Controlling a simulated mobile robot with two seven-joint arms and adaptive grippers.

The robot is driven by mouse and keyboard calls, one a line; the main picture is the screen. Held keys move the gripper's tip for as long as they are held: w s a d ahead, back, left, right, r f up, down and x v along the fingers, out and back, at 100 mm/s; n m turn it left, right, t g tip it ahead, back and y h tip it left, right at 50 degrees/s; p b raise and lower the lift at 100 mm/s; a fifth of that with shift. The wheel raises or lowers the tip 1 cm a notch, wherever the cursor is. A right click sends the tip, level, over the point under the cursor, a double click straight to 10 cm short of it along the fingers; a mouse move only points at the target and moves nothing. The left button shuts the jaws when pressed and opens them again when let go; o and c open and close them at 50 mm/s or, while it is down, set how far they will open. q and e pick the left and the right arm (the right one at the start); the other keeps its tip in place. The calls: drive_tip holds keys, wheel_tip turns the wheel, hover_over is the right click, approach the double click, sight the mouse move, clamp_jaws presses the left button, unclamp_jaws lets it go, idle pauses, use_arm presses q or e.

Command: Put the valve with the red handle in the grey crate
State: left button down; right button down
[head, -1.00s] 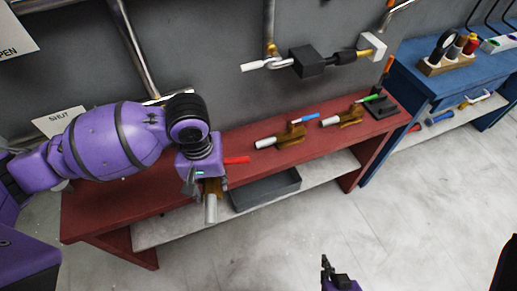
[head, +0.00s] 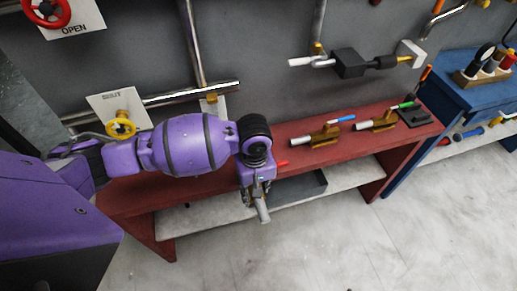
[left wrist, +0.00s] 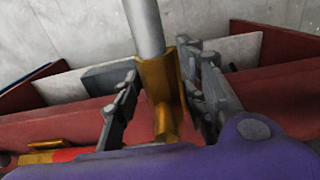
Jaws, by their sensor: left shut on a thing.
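The valve with the red handle is in my left gripper (head: 254,198). Its grey pipe end (head: 263,212) points down, and its red handle (head: 282,163) sticks out to the right. In the left wrist view, the fingers sit on both sides of its brass body (left wrist: 160,85); the red handle (left wrist: 64,155) shows at lower left. The grey crate (head: 312,190) stands on the low shelf under the red bench, to the right of the gripper and partly hidden by bench and arm. It also shows in the left wrist view (left wrist: 100,78). My right gripper is out of view.
The red bench (head: 345,155) carries a blue-handled valve (head: 325,134) and a green-handled valve (head: 380,122). Its top edge overhangs the pale low shelf (head: 200,212). A blue bench (head: 450,82) stands at right. The floor in front is clear.

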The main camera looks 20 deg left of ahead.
use_arm(q)
drive_tip(key=w+a, duration=0.2)
drive_tip(key=w, duration=0.1)
drive_tip(key=w+a, duration=0.2)
drive_tip(key=w, duration=0.1)
drive_tip(key=w+a, duration=0.2)
drive_tip(key=w, duration=0.1)
drive_tip(key=shift+b, duration=0.35)
drive_tip(key=w+a, duration=0.2)
drive_tip(key=w, duration=0.1)
drive_tip(key=shift+w+a, duration=0.1)
drive_tip(key=shift+a, duration=0.05)
drive_tip(key=shift+f, duration=0.7)
drive_tip(key=shift+f, duration=0.1)
drive_tip(key=c, duration=1.1)
unclamp_jaws()
drive_tip(key=shift+f, duration=0.1)
